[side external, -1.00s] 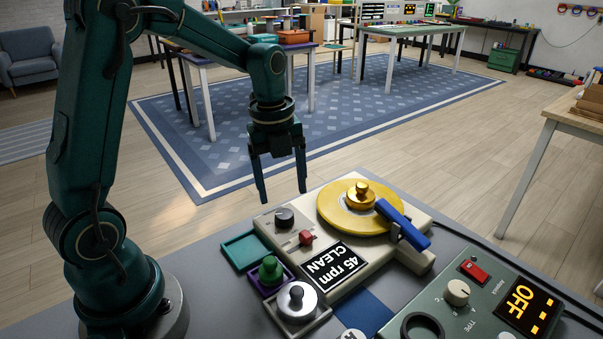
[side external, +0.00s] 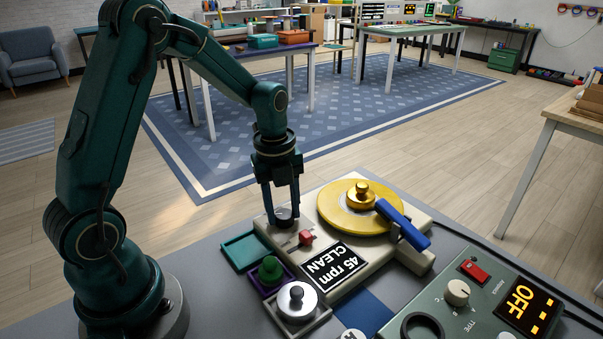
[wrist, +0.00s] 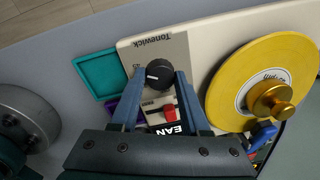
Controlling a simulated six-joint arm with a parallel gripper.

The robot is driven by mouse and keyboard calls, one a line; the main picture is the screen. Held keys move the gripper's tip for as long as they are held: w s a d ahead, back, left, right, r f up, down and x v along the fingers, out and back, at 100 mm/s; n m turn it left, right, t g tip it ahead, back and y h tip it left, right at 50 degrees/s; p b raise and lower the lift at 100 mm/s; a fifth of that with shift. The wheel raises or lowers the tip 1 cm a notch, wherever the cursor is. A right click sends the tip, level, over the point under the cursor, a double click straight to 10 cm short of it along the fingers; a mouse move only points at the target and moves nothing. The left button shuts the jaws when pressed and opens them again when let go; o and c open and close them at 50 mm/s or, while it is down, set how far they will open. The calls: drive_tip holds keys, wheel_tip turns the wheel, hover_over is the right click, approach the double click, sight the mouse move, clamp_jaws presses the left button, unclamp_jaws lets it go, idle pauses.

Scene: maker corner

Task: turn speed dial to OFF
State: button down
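The speed dial (wrist: 159,74) is a round black knob with a white pointer mark, on the cream turntable (wrist: 137,43). In the wrist view its mark points left. My gripper (side external: 282,212) is down at the dial, one finger on each side. The fingers look closed in against the dial's sides; the exact contact is hard to see. In the wrist view the gripper (wrist: 159,76) frames the dial. The turntable's black label (side external: 326,266) reads "45 rpm CLEAN". The dial's scale is mostly hidden by the fingers.
A red switch (side external: 305,237) sits close beside the dial. The yellow record (side external: 340,217) with a brass weight and the blue tonearm (side external: 402,222) are to the right. Teal (side external: 245,250) and purple trays lie left. A green box (side external: 470,310) displays OFF.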

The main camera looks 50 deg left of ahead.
drive_tip(key=shift+n, duration=0.4)
drive_tip(key=n, duration=0.5)
drive_tip(key=shift+d+n, duration=0.1)
drive_tip(key=shift+n, duration=0.3)
drive_tip(key=n, duration=0.5)
drive_tip(key=shift+y, duration=0.4)
drive_tip(key=n, duration=0.6)
drive_tip(key=shift+w+n+g, duration=0.1)
drive_tip(key=shift+n+g, duration=0.2)
drive_tip(key=n, duration=0.5)
drive_tip(key=shift+n, duration=0.3)
drive_tip(key=shift+w, duration=0.1)
drive_tip(key=shift+c, duration=1.9)
unclamp_jaws()
